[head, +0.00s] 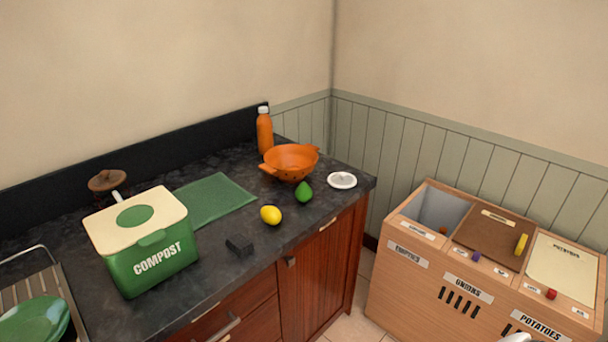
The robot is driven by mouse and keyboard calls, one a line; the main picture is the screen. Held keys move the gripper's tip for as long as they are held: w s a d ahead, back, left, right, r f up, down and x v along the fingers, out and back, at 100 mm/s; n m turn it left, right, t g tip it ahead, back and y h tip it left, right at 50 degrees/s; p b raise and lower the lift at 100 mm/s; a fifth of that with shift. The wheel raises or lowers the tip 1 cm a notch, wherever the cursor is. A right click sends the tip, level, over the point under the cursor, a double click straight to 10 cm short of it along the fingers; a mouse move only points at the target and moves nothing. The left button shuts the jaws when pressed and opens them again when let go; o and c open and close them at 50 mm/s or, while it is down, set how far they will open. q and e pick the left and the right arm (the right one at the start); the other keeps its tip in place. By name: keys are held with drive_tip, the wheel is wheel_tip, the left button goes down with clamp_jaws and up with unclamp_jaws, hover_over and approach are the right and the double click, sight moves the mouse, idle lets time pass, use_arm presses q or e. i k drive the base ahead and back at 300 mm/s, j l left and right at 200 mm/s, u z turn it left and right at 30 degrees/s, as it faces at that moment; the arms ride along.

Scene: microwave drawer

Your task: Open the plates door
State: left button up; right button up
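A reddish wooden cabinet door (318,275) is under the right part of the dark counter and looks shut. A small pale label (328,222) is near its top, but its text is too small to read. A small dark metal handle (291,262) is at the door's upper left. No other door that could be the plates door shows. Neither of my grippers can be made out. A pale rounded shape cut off at the bottom right edge may be part of my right arm.
The counter (90,310) holds a green compost box (150,258), a lemon (270,215), a green fruit (304,193), an orange colander (291,162) and a bottle (264,132). Wooden drawers (235,320) are left of the door. A wooden bin unit (420,275) stands to the right across a narrow floor gap.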

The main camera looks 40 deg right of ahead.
sight(315, 279)
drive_tip(key=z, duration=1.35)
